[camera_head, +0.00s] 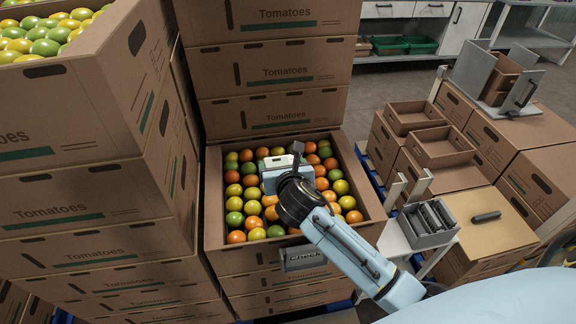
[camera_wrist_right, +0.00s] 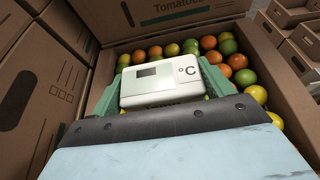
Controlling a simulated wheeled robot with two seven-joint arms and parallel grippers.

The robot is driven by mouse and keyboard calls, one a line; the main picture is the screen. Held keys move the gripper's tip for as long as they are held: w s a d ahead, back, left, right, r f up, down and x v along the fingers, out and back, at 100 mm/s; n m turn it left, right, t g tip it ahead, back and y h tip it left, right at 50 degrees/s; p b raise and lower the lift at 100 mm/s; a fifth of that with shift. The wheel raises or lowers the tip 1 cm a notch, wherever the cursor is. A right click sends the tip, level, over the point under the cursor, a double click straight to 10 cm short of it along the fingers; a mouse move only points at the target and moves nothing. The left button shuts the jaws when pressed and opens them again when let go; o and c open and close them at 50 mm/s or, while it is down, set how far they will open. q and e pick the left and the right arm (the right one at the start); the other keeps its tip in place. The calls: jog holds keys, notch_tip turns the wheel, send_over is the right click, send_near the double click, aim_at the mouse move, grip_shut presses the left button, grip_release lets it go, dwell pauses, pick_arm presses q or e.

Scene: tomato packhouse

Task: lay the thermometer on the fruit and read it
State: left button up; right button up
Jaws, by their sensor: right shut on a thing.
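The thermometer (camera_head: 279,161) is a white box with a grey display and a °C mark; it also shows close up in the right wrist view (camera_wrist_right: 160,88). My right gripper (camera_head: 277,174) is shut on it, with green fingers on both sides in the wrist view. It is over the middle of the open carton (camera_head: 213,213) of red, orange, yellow and green tomatoes (camera_head: 253,208). I cannot tell whether the thermometer touches the fruit. The display (camera_wrist_right: 147,72) faces the wrist camera, but I see no readable figure on it. My left gripper is not in view.
Tall stacks of tomato cartons stand at the left (camera_head: 70,200) and behind (camera_head: 270,70) the open carton. A "Check" sign (camera_head: 304,258) is at its front edge. Small open boxes (camera_head: 440,147) and a grey tray (camera_head: 428,222) stand to the right.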

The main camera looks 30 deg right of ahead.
jog(key=shift+w+a+p, duration=0.1)
jog(key=shift+a+p, duration=0.05)
jog(key=shift+p, duration=0.25)
pick_arm(q)
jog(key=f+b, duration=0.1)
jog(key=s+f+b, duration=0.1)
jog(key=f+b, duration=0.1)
jog(key=b, duration=0.1)
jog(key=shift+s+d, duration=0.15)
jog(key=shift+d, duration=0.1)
pick_arm(e)
notch_tip(320, 180, down, 10)
jog(key=shift+f, duration=0.1)
jog(key=shift+f, duration=0.2)
jog(key=o, duration=1)
jog(key=shift+r, duration=0.15)
jog(key=shift+r, duration=0.2)
pick_arm(q)
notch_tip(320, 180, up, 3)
jog(key=p, duration=0.2)
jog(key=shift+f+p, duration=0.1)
jog(key=shift+p, duration=0.2)
pick_arm(e)
notch_tip(320, 180, up, 4)
send_over(288, 236)
jog(key=w+d, duration=0.1)
jog(key=shift+w+r, duration=0.2)
